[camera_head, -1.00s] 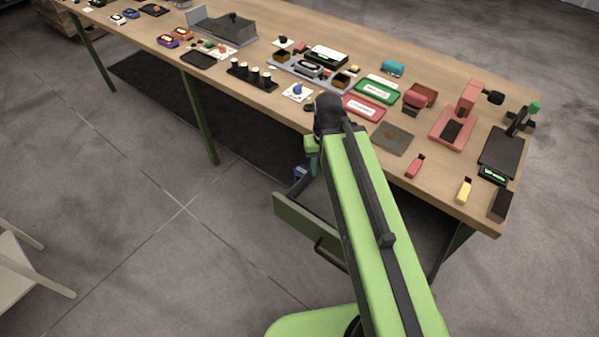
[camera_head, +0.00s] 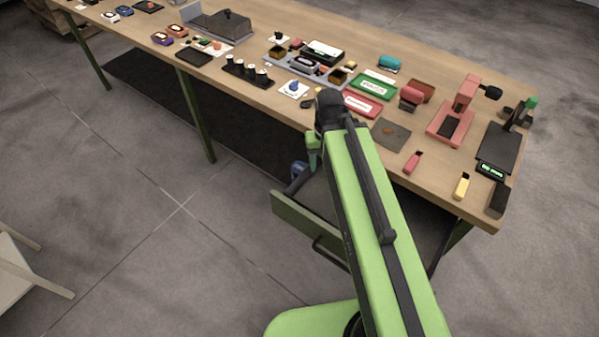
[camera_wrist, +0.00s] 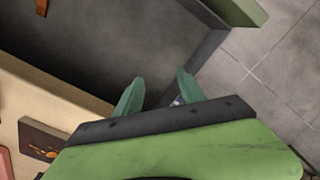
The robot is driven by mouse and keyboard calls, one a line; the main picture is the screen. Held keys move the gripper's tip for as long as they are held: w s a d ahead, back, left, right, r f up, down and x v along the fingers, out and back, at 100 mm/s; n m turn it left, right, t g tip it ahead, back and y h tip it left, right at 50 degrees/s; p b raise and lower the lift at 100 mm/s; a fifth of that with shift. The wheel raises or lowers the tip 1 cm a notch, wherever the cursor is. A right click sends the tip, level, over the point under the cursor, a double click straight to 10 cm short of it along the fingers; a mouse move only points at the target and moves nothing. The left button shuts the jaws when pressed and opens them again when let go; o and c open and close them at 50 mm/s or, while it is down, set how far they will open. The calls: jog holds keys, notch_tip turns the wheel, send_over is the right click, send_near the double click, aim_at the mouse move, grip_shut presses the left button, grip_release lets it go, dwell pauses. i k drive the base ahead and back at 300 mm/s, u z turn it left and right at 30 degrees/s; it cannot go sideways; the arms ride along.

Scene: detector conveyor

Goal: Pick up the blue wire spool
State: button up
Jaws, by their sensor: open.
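A blue thing (camera_head: 299,170), likely the wire spool, shows at the left end of the open drawer (camera_head: 305,226) below the table edge; my arm partly hides it. In the wrist view a small pale bluish bit (camera_wrist: 178,101) shows near the right finger, mostly hidden by my gripper's body. My gripper (camera_wrist: 159,77) is open, its two green fingers apart over the dark drawer floor, with nothing seen between the tips. In the head view my arm hides most of the gripper. Another small blue object (camera_head: 294,86) sits on a white card on the tabletop.
The drawer's green front (camera_wrist: 238,9) and dark side wall lie close to the fingers. A brown-orange item (camera_wrist: 41,6) lies at the drawer's far left. The wooden tabletop (camera_head: 345,160) above is crowded with trays, tools and a scale (camera_head: 499,147). Open floor lies left of the drawer.

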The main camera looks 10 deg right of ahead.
aim_at(297, 167)
jog(key=u, duration=0.55)
jog(key=k, duration=1.25)
jog(key=u, duration=1.45)
jog(key=i, duration=2.1)
jog(key=z, duration=1)
jog(key=i, duration=1.55)
jog(key=z, duration=1.15)
jog(key=k, duration=0.65)
jog(key=z, duration=0.25)
jog(key=i, duration=0.9)
jog(key=u, duration=0.05)
